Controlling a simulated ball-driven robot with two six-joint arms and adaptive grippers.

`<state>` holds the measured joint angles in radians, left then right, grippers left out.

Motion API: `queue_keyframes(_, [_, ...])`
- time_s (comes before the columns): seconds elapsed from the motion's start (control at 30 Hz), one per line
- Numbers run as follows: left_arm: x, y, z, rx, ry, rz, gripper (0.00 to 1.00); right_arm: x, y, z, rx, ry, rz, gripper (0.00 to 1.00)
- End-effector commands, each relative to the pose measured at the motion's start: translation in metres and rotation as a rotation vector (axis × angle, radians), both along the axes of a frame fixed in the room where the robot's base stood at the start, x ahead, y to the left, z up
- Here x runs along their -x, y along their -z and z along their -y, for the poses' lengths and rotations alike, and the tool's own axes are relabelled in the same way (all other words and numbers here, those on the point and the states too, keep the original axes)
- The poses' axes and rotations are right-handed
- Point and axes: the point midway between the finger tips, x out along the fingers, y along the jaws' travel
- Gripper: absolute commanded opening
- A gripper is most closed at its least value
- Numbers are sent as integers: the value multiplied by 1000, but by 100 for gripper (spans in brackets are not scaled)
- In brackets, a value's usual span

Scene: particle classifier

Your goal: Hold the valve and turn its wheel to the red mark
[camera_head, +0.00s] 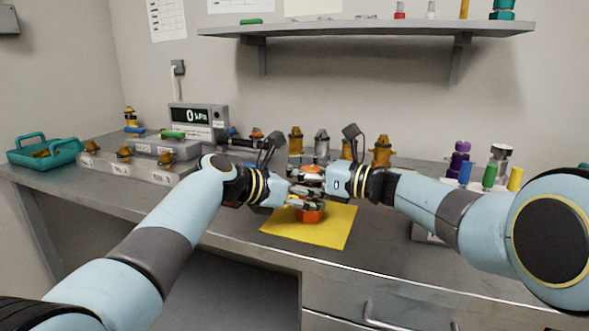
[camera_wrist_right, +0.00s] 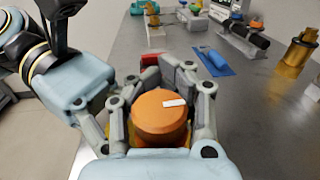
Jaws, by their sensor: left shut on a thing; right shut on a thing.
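The orange valve (camera_head: 310,216) stands on a yellow mat (camera_head: 336,228) near the bench's front edge. My left gripper (camera_head: 309,200) comes in from the left and is shut around the valve's lower part. My right gripper (camera_head: 309,181) comes in from the right, just above, and is shut around the orange wheel (camera_wrist_right: 160,117) at the top. In the right wrist view, the wheel sits between the fingers and has a short white mark on its top. A small red piece (camera_wrist_right: 150,60) shows behind the fingers. Fingers hide most of the valve's middle.
Behind the grippers stand several brass fittings (camera_head: 381,150) and a pressure display (camera_head: 198,117) reading 0 kPa. A teal tray (camera_head: 66,161) is at the far left. Purple, blue, green and yellow parts (camera_head: 490,177) stand at the right, behind my right arm. A shelf (camera_head: 370,30) hangs above.

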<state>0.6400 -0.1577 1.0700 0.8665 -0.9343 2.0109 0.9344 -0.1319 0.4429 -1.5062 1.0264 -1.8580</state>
Motion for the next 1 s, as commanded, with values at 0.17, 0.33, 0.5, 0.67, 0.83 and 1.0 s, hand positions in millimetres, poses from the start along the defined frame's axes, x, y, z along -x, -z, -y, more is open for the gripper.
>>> queue_keyframes(0.17, [0, 6, -4, -11, -8, -3, 0, 2, 2, 0, 0, -6, -2, 0])
queue_keyframes(0.33, [-1, 6, -5, -12, -9, -3, 0, 2, 2, 0, 0, -6, -2, 0])
queue_keyframes(0.5, [-1, 6, -5, -12, -9, -3, 0, 2, 3, -2, 1, 13, -3, 0])
queue_keyframes(0.67, [-1, 5, -5, -12, -7, -2, 0, 0, 5, -1, 2, 91, -3, 0])
queue_keyframes(0.83, [-1, 5, -4, -12, -7, -1, 0, -3, 4, 1, -1, 196, -5, 0])
queue_keyframes(1.0, [-1, 5, -4, -11, -6, -2, 0, -5, 3, 4, -2, 249, -6, 0])
